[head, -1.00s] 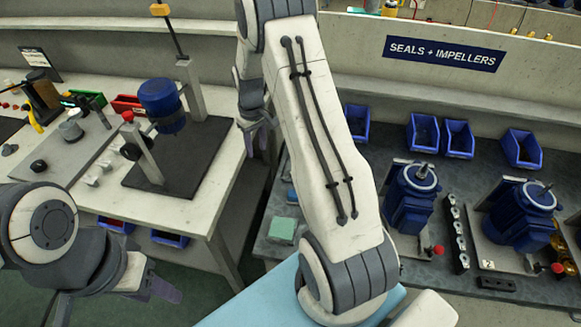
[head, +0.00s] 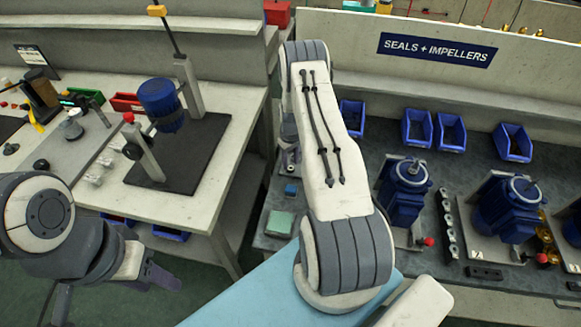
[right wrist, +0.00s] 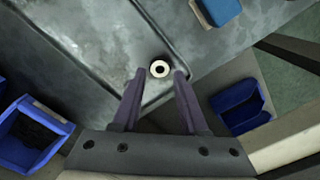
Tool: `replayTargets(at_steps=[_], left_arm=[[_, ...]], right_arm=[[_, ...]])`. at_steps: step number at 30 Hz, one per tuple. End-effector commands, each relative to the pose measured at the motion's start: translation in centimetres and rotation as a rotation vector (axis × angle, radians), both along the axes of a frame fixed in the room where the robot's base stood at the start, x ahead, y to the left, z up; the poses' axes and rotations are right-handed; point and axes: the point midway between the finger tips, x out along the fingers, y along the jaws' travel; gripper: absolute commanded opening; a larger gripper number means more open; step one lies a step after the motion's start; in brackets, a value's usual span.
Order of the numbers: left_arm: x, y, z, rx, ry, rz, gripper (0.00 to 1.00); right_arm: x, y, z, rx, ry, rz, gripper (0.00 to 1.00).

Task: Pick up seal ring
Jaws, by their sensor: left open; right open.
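The seal ring (right wrist: 160,69) is a small pale ring with a dark centre. It lies on the grey metal surface in the right wrist view. My right gripper (right wrist: 160,76) is open, its two purple-grey fingers on either side of the ring in the picture; I cannot tell the height between them. The ring cannot be made out in the head view, where my right arm covers much of that bench. My left gripper (head: 160,278) is open and empty at the lower left of the head view, away from the ring.
In the right wrist view, a blue block (right wrist: 219,10) lies above right of the ring, a blue bin (right wrist: 243,106) right, another bin (right wrist: 30,137) left. In the head view, pump units (head: 508,208) stand on the right bench and a pale green block (head: 279,224) lies near its left end.

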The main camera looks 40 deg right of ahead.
Motion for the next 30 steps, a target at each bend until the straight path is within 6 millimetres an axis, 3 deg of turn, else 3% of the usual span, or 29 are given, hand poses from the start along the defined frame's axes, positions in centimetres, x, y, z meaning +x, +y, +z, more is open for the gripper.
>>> replayTargets(at_steps=[6,14,17,18,30], left_arm=[[0.0,0.0,0.9,0.000,0.000,0.001,0.50],[0.0,0.0,0.8,0.000,0.000,0.001,0.50],[0.0,0.0,0.8,0.000,0.000,0.001,0.50],[0.0,0.0,0.8,0.000,0.000,0.001,0.50],[0.0,0.0,0.6,0.000,0.000,0.000,0.50]], right_arm=[[-0.1,0.0,-2.2,0.000,0.000,0.000,0.43],[0.0,-0.1,-2.4,0.000,-0.001,-0.001,0.43],[0.0,-0.1,-2.4,0.000,-0.001,-0.001,0.04],[0.0,-0.1,-2.4,0.000,-0.001,-0.001,0.00],[0.0,-0.1,-2.0,-0.001,-0.002,-0.001,0.00]])
